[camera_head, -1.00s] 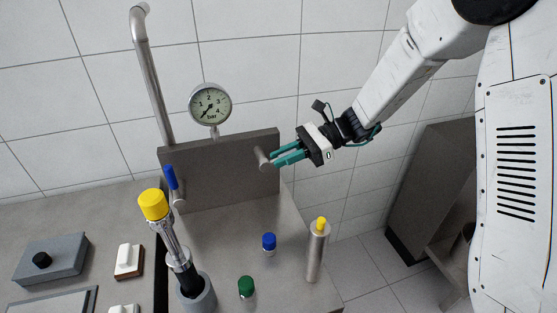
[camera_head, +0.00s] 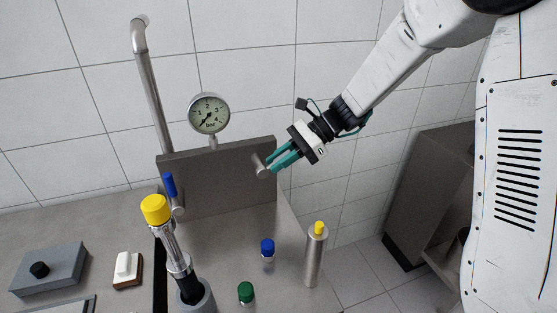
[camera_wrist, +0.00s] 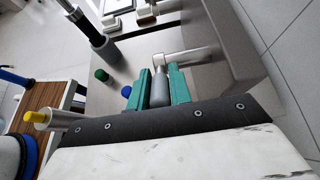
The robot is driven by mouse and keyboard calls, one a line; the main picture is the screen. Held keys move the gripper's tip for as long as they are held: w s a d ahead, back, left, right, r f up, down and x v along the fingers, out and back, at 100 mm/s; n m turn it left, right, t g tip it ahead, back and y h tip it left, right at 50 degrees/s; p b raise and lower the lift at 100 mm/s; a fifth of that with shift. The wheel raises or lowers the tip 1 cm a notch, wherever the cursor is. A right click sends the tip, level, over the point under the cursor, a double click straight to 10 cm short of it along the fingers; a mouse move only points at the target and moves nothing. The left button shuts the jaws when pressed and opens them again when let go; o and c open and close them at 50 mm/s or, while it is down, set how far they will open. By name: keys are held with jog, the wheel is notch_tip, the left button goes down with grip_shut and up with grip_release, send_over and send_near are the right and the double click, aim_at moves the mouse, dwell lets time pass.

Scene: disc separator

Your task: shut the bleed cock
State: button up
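The stub of a metal cock (camera_head: 261,169) sticks out from the right part of the dark grey panel. In the wrist view its pale metal stem (camera_wrist: 190,57) runs to the panel, and a grey lever (camera_wrist: 160,91) stands out from its end. My gripper (camera_head: 282,160) is at this cock, its teal fingers pointing down and left. In the wrist view the fingers (camera_wrist: 161,84) lie on both sides of the grey lever with almost no gap, shut on it. In the head view the lever is hidden by the fingers. A second cock with a blue lever (camera_head: 169,186) is at the panel's left.
A pressure gauge (camera_head: 209,114) stands above the panel (camera_head: 215,177), needle at lower left. A yellow-capped probe (camera_head: 156,210), a blue-capped vial (camera_head: 268,251), a green-capped vial (camera_head: 246,292) and a yellow-tipped metal cylinder (camera_head: 315,258) stand in front. Free floor lies right of the bench.

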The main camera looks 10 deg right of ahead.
jog(key=o, duration=0.3)
jog(key=v, duration=0.7)
jog(key=shift+d+r, duration=0.25)
jog(key=shift+d, duration=0.05)
